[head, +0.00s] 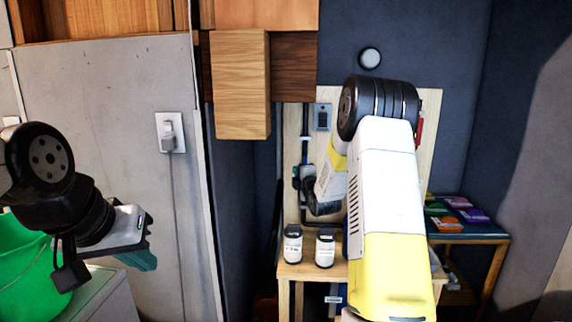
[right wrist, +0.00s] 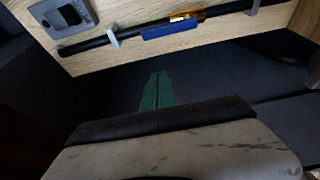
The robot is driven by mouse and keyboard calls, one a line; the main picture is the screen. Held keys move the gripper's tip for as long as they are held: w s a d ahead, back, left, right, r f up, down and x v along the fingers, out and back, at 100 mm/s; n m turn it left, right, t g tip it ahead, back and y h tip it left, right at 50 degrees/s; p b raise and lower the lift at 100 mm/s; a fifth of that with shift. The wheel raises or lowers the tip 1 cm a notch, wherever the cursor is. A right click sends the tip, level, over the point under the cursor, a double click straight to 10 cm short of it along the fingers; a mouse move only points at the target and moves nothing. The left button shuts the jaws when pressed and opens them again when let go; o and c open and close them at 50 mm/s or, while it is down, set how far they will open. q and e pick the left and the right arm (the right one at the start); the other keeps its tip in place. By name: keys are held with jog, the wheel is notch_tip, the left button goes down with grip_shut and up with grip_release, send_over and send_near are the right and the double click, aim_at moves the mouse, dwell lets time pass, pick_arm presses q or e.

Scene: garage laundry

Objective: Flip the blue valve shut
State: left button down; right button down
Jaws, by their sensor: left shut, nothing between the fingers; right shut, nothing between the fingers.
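The blue valve handle (right wrist: 170,30) shows in the right wrist view, lying along a black pipe (right wrist: 85,44) with a brass-coloured part beside it. The pipe runs on a pale wooden panel. In the head view the valve is small and hard to make out near my right wrist. My right gripper (right wrist: 156,80) has its teal fingers together, empty, below and apart from the handle in the right wrist picture. In the head view its fingers cannot be made out clearly. My left gripper (head: 142,258) is shut and empty at the left, far from the panel.
Two jars (head: 292,245) (head: 325,249) stand on a wooden table under the panel. A grey switch box (head: 322,117) is beside the pipe. A side table (head: 478,238) holds coloured packets. Wooden cabinets (head: 240,85) hang above. A green bucket (head: 25,270) is near my left arm.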

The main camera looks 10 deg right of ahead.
jog(key=shift+w, duration=0.1)
jog(key=w+d, duration=0.3)
jog(key=w, duration=0.5)
jog(key=shift+w, duration=0.4)
jog(key=shift+d, duration=0.25)
dwell(0.4)
